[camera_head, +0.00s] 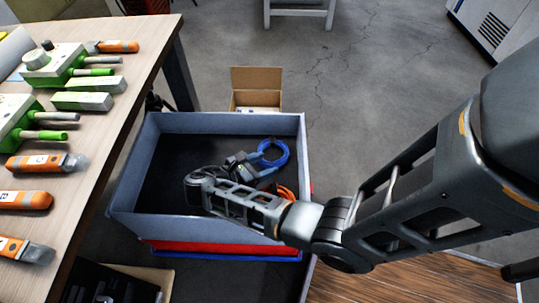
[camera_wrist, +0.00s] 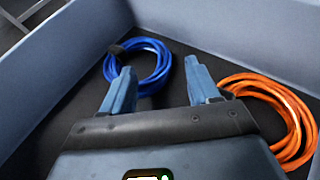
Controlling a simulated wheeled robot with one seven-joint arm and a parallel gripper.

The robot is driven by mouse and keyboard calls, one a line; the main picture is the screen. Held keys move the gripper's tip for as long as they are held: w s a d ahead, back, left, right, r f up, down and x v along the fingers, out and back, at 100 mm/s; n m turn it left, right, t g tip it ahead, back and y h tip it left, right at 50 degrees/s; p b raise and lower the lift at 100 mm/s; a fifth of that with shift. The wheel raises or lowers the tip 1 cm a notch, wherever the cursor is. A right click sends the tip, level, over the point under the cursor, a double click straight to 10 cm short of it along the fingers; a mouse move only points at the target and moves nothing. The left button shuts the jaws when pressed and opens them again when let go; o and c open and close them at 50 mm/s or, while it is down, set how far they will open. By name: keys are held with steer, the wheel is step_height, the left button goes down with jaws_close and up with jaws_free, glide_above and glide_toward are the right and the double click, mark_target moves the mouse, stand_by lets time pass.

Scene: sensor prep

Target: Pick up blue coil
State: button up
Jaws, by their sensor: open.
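The blue coil (camera_head: 273,152) lies on the dark floor of a grey-blue bin (camera_head: 128,191), toward its far right corner. In the wrist view the blue coil (camera_wrist: 152,64) sits just beyond my gripper (camera_wrist: 158,80), left of middle. My gripper also shows in the head view (camera_head: 248,165), inside the bin. Its two blue fingers are apart with nothing held between them. The left finger overlaps the near edge of the blue coil in the wrist view; I cannot tell whether they touch.
An orange coil (camera_wrist: 292,115) lies in the bin to the right of my fingers. The bin walls (camera_wrist: 215,30) rise close around. A wooden table (camera_head: 120,104) with orange and green tools stands at left. A cardboard box (camera_head: 257,78) stands behind the bin.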

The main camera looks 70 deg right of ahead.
mark_target(283, 159)
steer(key=b+x, duration=0.2)
steer(key=x, duration=0.4)
steer(key=shift+s+f, duration=0.15)
steer(key=shift+s, duration=0.05)
steer(key=shift+s+d+f, duration=0.15)
steer(key=shift+s+d, duration=0.1)
steer(key=shift+d, duration=0.2)
jaws_close()
